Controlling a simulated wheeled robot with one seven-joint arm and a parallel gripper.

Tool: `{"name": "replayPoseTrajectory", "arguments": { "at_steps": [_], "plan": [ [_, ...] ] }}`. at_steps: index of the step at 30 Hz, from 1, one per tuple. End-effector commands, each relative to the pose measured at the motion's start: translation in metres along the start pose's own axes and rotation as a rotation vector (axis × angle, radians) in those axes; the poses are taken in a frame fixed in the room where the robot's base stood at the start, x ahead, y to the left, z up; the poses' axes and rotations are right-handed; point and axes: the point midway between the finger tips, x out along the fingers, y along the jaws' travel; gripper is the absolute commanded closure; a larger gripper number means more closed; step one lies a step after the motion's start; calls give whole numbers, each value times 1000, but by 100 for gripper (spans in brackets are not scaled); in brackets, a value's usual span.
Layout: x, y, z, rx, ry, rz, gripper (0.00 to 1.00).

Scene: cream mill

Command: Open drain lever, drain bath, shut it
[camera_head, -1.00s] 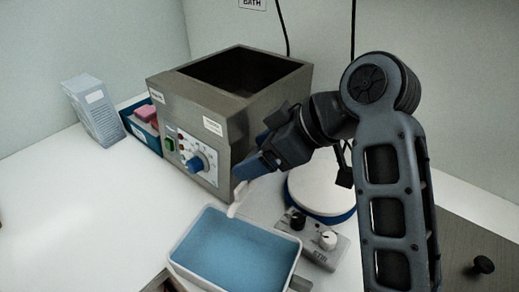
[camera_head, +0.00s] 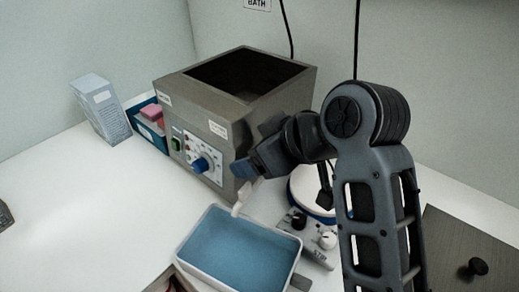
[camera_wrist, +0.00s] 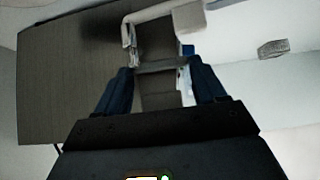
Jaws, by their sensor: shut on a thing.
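The bath (camera_head: 225,125) is a grey metal box with a dark open top, a blue knob and a small panel on its front. My gripper (camera_head: 243,170) is at its lower front right corner, blue fingers shut on the drain lever, which they mostly hide. A pale narrow piece (camera_head: 241,196) runs down from the fingertips to the tray rim; I cannot tell if it is lever or spout. A white tray (camera_head: 180,262) below holds blue liquid. In the wrist view the two fingers of my gripper (camera_wrist: 163,85) flank a thin dark bar.
A control box with knobs (camera_head: 318,250) and a round white-topped device (camera_head: 303,192) stand right of the tray. A blue bin with a pink item (camera_head: 147,128) and a leaflet box (camera_head: 100,108) stand left of the bath. The white counter at left is mostly clear.

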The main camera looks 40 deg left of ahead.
Motion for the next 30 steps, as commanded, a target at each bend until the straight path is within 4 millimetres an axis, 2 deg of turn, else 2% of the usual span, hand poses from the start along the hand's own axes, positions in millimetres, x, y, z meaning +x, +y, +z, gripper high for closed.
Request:
{"name": "replayPoseTrajectory", "arguments": {
  "at_steps": [4,5,7,17,30],
  "plan": [
    [0,0,0,0,2,0,60],
    [0,0,0,0,2,0,27],
    [0,0,0,0,2,0,20],
    [-5,1,0,-1,2,0,19],
    [-68,1,0,-2,3,2,19]
  ]
}}
